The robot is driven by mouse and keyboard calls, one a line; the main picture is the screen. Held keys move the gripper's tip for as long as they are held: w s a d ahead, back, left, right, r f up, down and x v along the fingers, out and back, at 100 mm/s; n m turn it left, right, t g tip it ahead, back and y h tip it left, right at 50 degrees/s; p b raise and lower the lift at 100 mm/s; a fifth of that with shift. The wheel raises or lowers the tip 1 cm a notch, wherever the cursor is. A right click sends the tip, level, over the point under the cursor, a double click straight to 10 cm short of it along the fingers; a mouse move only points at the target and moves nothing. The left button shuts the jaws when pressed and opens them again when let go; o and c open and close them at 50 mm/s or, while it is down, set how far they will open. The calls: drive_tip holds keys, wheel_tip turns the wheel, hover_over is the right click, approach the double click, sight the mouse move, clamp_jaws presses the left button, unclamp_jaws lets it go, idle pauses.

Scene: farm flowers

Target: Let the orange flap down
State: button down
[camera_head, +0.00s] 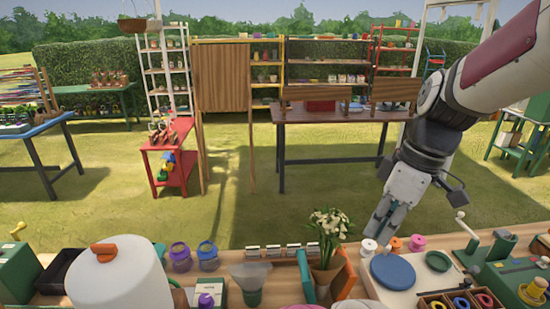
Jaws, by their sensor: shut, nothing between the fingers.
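An orange panel (346,281), which looks like the orange flap, stands raised and slanted at the right of a pot of white flowers (326,224) at the front bench. The flap's lower edge and hinge are hard to make out. My gripper (374,234) comes down from the upper right and is shut and empty. Its tips point down, above and to the right of the flap in the picture. They look apart from it.
Pink, orange and white spools (416,243) and a blue disc (393,271) lie to the right of the flap. A green cranked device (488,255) stands farther right. A white lidded container (120,280) stands at left. Grass lies behind the bench.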

drive_tip(key=w+d+f+n+g+y+b, duration=0.1)
drive_tip(key=w+d+f+n+y, duration=0.25)
drive_tip(key=w+f, duration=0.35)
drive_tip(key=n+y+b, duration=0.2)
drive_tip(key=n+y, duration=0.1)
drive_tip(key=n, duration=0.2)
approach(345, 270)
wheel_tip(345, 270, up, 3)
drive_tip(key=shift+s+a+r, duration=0.2)
drive_tip(key=shift+a+r, duration=0.05)
drive_tip(key=shift+a, duration=0.2)
drive_tip(key=p+x, duration=0.1)
drive_tip(key=x, duration=0.9)
drive_tip(key=shift+w+f, duration=0.1)
drive_tip(key=shift+w, duration=0.05)
drive_tip(key=shift+d, duration=0.2)
drive_tip(key=shift+d, duration=0.25)
